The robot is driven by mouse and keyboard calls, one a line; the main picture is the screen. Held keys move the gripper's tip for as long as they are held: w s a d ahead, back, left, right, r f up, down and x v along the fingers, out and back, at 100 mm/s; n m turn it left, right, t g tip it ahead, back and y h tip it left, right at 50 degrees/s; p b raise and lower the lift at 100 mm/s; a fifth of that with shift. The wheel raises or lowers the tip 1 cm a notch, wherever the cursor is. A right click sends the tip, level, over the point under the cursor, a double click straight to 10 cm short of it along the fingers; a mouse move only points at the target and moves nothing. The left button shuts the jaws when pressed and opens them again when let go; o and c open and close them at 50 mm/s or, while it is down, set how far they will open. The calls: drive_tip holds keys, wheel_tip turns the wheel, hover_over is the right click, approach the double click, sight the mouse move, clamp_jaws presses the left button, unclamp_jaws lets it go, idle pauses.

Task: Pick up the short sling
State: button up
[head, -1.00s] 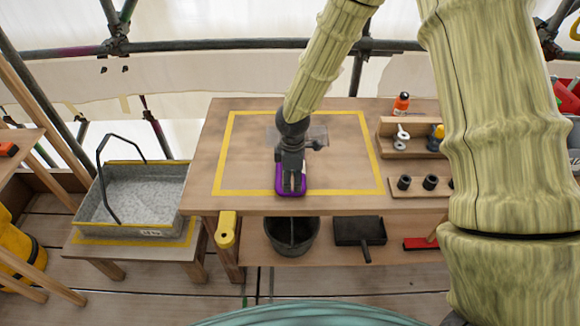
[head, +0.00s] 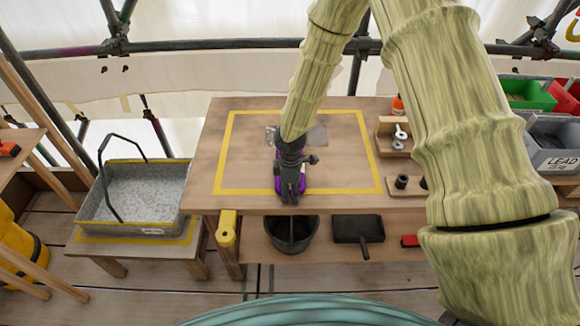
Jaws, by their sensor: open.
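The short sling appears to be the purple loop (head: 306,184) on the wooden table, inside the yellow taped rectangle near its front line. My gripper (head: 290,198) is directly over it and covers most of it. Only slivers of purple show at its sides. The jaws are open, but the fingertips are hard to make out, and I cannot tell whether they touch the sling.
A grey tray (head: 150,190) with a handle stands left. A black bucket (head: 292,236) and dustpan (head: 356,230) sit below. A rack (head: 392,146) and labelled bins (head: 556,158) are right.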

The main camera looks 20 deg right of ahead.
clamp_jaws()
drive_tip(key=shift+r, duration=0.1)
